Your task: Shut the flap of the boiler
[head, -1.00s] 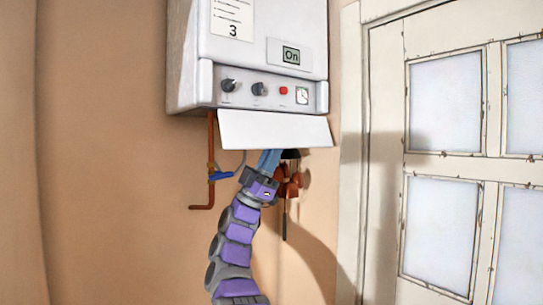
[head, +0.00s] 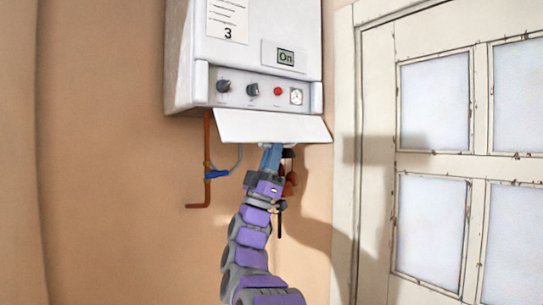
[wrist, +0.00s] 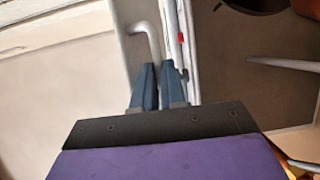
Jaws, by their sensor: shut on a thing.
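The boiler (head: 262,35) is a white wall unit with a display reading "On". Its flap (head: 235,125) is a plain white panel below the control strip. It slants outward and down, with its lower edge away from the body, so it stands open. My gripper (head: 272,148) reaches up from below to the flap's lower edge, right at its middle. Its blue fingers are close together and shut on the flap. In the wrist view the blue fingers (wrist: 158,68) also show nearly together; the grip itself is hard to make out there.
The control strip has knobs (head: 223,86) and a red button (head: 278,91). A copper pipe (head: 207,150) with a blue valve handle (head: 217,174) hangs left of my arm. Red-brown fittings are partly hidden behind my gripper. A white paned door (head: 432,165) stands at right.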

